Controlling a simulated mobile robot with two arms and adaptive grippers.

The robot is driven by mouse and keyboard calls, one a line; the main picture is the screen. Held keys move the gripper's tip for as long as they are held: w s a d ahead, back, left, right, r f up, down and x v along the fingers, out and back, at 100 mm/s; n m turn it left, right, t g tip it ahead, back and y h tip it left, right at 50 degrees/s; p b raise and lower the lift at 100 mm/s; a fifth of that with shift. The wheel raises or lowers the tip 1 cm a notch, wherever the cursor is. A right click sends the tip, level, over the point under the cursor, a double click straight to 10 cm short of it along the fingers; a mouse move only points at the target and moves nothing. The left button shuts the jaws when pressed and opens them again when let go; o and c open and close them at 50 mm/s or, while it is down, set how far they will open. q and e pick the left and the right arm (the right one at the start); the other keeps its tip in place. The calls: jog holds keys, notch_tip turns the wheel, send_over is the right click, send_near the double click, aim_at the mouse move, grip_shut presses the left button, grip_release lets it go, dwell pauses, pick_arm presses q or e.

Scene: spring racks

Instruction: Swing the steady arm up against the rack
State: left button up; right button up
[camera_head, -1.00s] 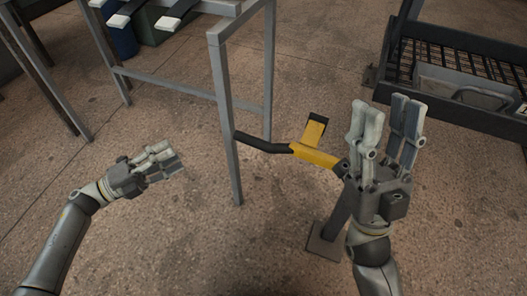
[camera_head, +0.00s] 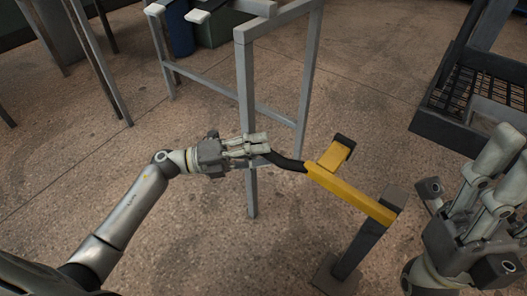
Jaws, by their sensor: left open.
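The steady arm (camera_head: 345,190) is a yellow bar with a short yellow branch tipped in black and a curved black handle (camera_head: 287,163) at its left end. Its right end meets a dark grey post (camera_head: 362,248). The rack (camera_head: 245,80) is a grey metal frame behind the handle. My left gripper (camera_head: 267,143) is open, with its fingertips at the handle's left end, in front of a rack leg. The fingers hide the handle's tip, and I cannot tell whether they touch it. My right gripper (camera_head: 507,165) is at the right edge, apart from the steady arm and partly cut off.
A black mesh-bottomed cart (camera_head: 448,135) stands at the right, beyond the post. A blue bin (camera_head: 180,30) and a green box (camera_head: 222,30) stand behind the rack. The floor between the rack and the cart is clear.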

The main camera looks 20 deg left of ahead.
pick_arm(q)
jog(key=shift+w+d, duration=0.2)
jog(key=shift+d, duration=0.3)
grip_shut()
